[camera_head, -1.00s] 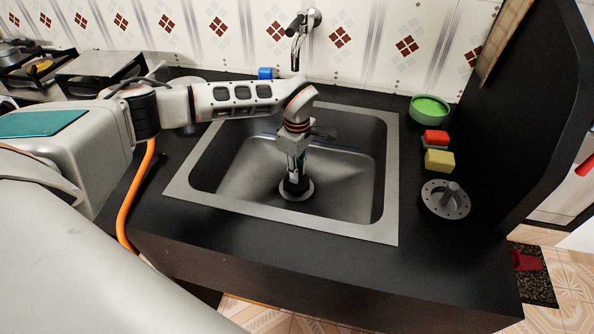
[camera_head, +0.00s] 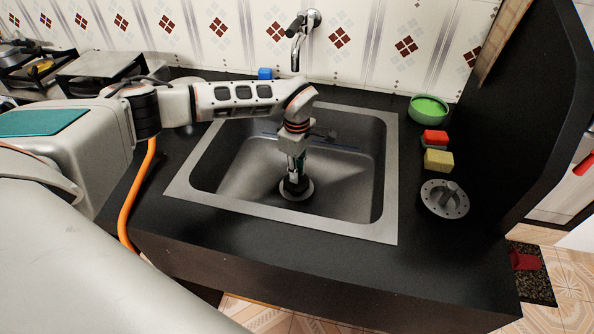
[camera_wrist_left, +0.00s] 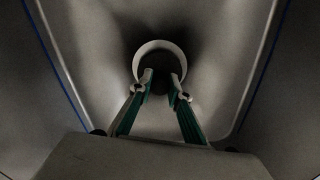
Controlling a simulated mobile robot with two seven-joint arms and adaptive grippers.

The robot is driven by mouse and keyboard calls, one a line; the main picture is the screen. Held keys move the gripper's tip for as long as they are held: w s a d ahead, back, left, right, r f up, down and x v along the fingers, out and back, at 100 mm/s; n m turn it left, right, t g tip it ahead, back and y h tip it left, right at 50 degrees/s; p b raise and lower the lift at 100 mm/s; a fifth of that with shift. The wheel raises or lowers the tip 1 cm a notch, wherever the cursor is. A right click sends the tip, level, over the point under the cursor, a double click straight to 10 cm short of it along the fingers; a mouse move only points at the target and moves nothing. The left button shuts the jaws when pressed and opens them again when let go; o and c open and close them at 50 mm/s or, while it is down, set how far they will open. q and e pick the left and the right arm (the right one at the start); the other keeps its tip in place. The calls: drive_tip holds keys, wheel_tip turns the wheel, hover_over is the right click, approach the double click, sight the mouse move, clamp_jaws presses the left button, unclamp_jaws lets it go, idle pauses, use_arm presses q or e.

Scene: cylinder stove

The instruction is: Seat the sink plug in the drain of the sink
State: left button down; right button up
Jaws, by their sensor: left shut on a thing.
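The sink (camera_head: 345,175) is a grey metal basin set in the black counter. Its drain (camera_head: 309,191) shows as a pale ring in the basin floor. The ring also shows in the left wrist view (camera_wrist_left: 160,46). My left gripper (camera_head: 296,177) points down into the basin, right over the drain. In the left wrist view its green-sided fingers (camera_wrist_left: 162,78) are shut on the dark sink plug (camera_wrist_left: 159,88). The plug (camera_head: 293,188) stands at the drain, within the ring. The fingers hide part of it, and I cannot tell how deep it sits. My right gripper is out of view.
A faucet (camera_head: 299,38) is on the tiled wall behind the sink. On the right counter are a green bowl (camera_head: 429,109), red sponge (camera_head: 435,138), yellow sponge (camera_head: 438,160) and grey perforated strainer (camera_head: 445,199). A stove (camera_head: 100,66) stands at left.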

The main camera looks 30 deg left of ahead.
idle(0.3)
use_arm(q)
drive_tip(key=shift+f+b, duration=0.3)
drive_tip(key=shift+f, duration=1.35)
drive_tip(key=c, duration=1.8)
unclamp_jaws()
wheel_tip(320, 180, up, 12)
drive_tip(key=shift+r, duration=0.1)
